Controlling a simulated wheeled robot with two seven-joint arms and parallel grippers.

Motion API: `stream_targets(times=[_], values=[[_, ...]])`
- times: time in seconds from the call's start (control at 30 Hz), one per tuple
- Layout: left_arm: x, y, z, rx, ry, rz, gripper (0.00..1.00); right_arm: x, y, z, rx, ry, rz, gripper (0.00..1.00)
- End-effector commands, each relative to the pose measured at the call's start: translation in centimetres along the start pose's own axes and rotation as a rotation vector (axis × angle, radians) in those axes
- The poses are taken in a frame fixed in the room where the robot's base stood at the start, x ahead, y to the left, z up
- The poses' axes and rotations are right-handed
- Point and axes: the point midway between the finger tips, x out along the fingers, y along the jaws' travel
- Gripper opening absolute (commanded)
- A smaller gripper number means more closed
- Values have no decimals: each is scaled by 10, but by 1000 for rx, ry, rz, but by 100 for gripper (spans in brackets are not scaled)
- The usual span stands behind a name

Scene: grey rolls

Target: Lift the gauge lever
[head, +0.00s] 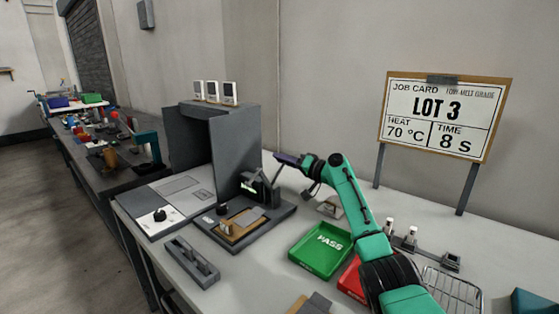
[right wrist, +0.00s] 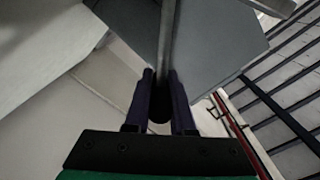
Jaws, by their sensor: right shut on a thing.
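The gauge (head: 257,190), a small dark device with a lit green display, stands on a dark base plate on the bench. Its thin lever (head: 277,174) slants up and to the right from the gauge to my right gripper. My right gripper (head: 278,156) comes in from the right on its green arm, with its dark fingers at the lever's upper end. In the right wrist view the two purplish fingers (right wrist: 162,85) are close together with the grey lever rod (right wrist: 167,35) running between them, and they are shut on it. My left gripper is not in view.
A grey open-fronted housing (head: 188,147) stands behind and left of the gauge. A green PASS tray (head: 320,250) and a red tray (head: 351,279) lie in front, near my right arm. A job card (head: 440,115) reads LOT 3, 70 °C, 8 s. A wire rack (head: 452,292) is at right.

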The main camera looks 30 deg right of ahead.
Motion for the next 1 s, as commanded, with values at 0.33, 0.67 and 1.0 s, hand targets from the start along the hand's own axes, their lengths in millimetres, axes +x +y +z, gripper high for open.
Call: stream_targets(times=[0.33, 0.67, 1.0], values=[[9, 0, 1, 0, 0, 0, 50, 0, 18, 5, 211, 2, 0, 0], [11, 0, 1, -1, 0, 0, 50, 0, 24, 8, 277, 1, 2, 0], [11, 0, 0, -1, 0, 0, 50, 0, 24, 8, 281, 1, 2, 0]])
